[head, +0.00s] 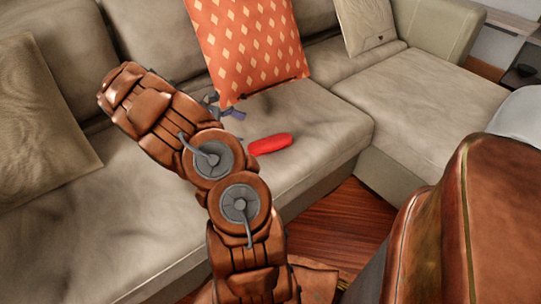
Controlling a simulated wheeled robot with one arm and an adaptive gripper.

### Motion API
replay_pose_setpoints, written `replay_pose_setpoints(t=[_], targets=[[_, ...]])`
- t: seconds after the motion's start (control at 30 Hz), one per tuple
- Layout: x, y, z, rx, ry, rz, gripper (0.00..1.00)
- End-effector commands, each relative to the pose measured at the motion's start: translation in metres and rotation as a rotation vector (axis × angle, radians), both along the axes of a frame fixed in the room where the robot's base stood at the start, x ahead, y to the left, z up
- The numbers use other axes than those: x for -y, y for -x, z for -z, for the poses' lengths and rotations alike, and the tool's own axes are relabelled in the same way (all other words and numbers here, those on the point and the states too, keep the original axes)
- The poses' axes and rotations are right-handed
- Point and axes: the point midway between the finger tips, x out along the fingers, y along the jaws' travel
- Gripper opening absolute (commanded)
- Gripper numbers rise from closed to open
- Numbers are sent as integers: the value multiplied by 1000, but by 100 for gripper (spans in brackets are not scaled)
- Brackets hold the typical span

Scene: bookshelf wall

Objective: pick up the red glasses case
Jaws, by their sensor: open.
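The red glasses case (270,144) lies on the beige sofa seat (325,115), near its front edge and right of my arm. It is a smooth, rounded, elongated shape. My gripper (226,109) shows only in part, as small dark grey and bluish pieces just beyond my copper-coloured arm. It is open, above and left of the case in the picture and apart from it. My arm hides the rest of the gripper, so its height over the seat is hard to tell.
An orange patterned cushion (245,45) leans on the sofa back close behind the gripper. Beige cushions stand at the left (40,125) and upper right (365,22). The seat right of the case is clear. Wooden floor (335,230) shows in front.

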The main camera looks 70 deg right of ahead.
Motion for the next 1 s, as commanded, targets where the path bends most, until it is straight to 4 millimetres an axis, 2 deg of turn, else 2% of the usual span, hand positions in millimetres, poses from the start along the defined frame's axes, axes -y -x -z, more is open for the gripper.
replay_pose_setpoints(t=[0.03,0.2,0.37,1.0], targets=[[6,2,24,-17,-19,-5,100],[16,2,53,-54,-58,-26,100],[21,6,61,-63,-70,-31,100],[48,61,86,-64,-68,-29,100]])
